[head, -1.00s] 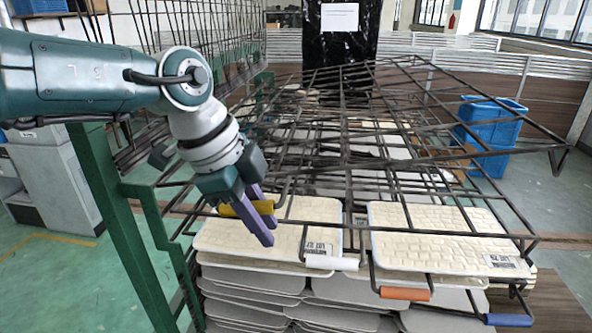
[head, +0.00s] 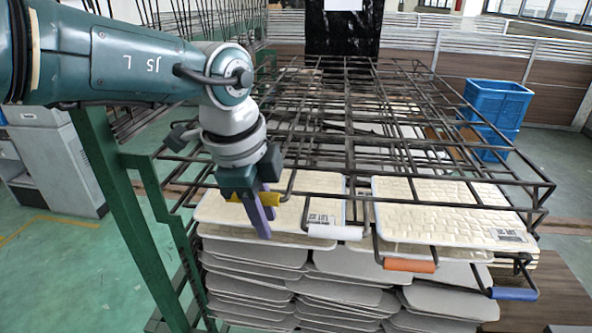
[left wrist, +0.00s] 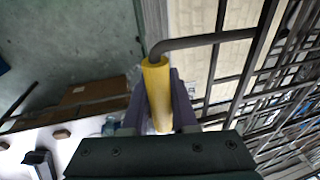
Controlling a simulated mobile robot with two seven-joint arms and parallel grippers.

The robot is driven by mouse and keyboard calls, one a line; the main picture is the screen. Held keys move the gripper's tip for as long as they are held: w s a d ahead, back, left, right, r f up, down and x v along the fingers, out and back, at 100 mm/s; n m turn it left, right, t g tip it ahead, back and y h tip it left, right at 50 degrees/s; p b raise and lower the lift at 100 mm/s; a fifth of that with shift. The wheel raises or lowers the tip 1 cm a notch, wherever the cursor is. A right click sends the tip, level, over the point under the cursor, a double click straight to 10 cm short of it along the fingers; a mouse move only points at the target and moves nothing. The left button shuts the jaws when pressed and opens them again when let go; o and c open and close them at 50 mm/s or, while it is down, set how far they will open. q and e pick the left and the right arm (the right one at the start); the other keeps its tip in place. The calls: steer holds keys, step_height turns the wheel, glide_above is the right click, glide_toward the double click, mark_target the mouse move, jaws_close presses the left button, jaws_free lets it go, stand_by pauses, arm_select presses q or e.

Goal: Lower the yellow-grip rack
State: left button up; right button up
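The yellow grip (head: 268,198) is at the front left of the black wire rack (head: 420,175). My left gripper (head: 264,222) is at this grip, its purple fingers pointing down. In the left wrist view the yellow grip (left wrist: 158,95) lies between the two purple fingers of the gripper (left wrist: 158,112), which are shut on it. The rack lies about level, close above the cream trays (head: 450,210). Part of the yellow grip is hidden by a finger. My right gripper is not in view.
A white grip (head: 335,231), an orange grip (head: 410,265) and a blue grip (head: 513,294) line the front edge. Grey trays (head: 350,290) are stacked below. A green post (head: 125,220) stands at the left. Blue crates (head: 497,103) stand at the back right.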

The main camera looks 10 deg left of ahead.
arm_select(q)
steer(key=o, duration=0.4)
steer(key=shift+r, duration=0.15)
steer(key=p+v, duration=0.3)
steer(key=shift+r, duration=0.2)
steer(key=v, duration=0.4)
steer(key=shift+s+a, duration=0.1)
steer(key=shift+r, duration=0.4)
steer(key=shift+s+a+r, duration=0.1)
steer(key=shift+s+r, duration=0.15)
steer(key=shift+r, duration=0.45)
